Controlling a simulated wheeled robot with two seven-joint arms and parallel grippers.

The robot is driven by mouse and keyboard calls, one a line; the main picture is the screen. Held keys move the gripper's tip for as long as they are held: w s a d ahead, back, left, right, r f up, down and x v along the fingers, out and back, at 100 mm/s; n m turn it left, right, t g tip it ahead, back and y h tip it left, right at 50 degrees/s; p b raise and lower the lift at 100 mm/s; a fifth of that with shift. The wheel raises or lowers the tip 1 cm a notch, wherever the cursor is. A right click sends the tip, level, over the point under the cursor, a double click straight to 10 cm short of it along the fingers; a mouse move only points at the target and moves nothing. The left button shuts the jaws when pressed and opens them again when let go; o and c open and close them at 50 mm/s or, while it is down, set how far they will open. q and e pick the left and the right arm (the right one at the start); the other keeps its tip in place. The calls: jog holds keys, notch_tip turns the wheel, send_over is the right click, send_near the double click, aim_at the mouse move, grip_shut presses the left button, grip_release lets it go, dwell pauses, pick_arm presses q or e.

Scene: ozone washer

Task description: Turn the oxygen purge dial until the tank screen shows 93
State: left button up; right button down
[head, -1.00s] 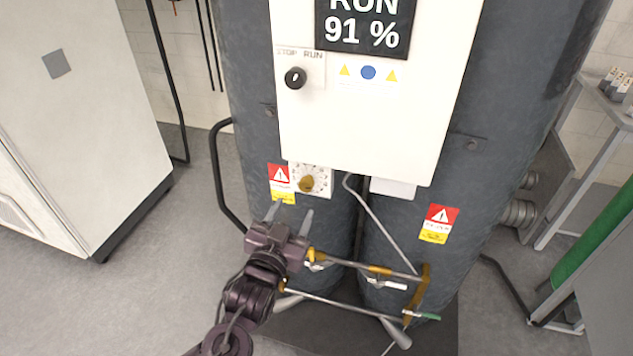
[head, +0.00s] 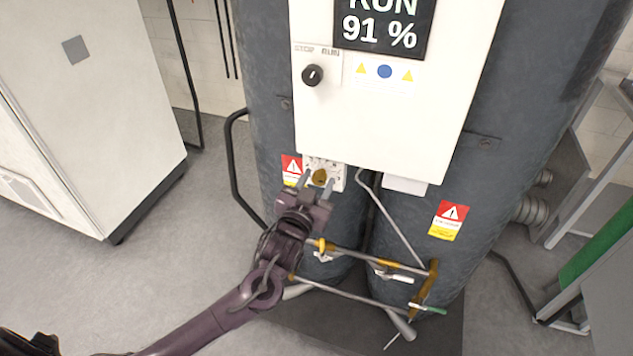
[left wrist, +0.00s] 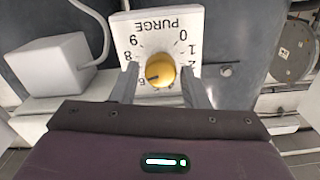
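The oxygen purge dial (head: 320,177) is a yellow knob on a white plate below the control box. In the left wrist view the purge dial (left wrist: 160,70) is in the middle of its plate, which is marked PURGE and numbered. The tank screen (head: 383,25) reads RUN and 91 %. My left gripper (head: 318,184) is open, with its fingers apart on either side of the dial's lower part. In the left wrist view the fingers of the left gripper (left wrist: 160,84) flank the knob with gaps on both sides. My right gripper is not clearly in view.
A black STOP/RUN switch (head: 312,75) is on the control box (head: 395,125) above the dial. Valve pipes with yellow fittings (head: 382,264) run to the lower right of the gripper. A grey box (left wrist: 55,65) shows left of the dial in the left wrist view.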

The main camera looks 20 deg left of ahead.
pick_arm(q)
jog(key=c, duration=0.7)
jog(key=shift+m, duration=0.3)
jog(key=shift+r+m+p, duration=0.1)
jog(key=shift+m+p, duration=0.55)
jog(key=shift+m, duration=0.25)
jog(key=shift+d+m+p, duration=0.1)
jog(key=shift+m+p, duration=0.55)
jog(key=shift+m, duration=1.05)
jog(key=o, duration=1)
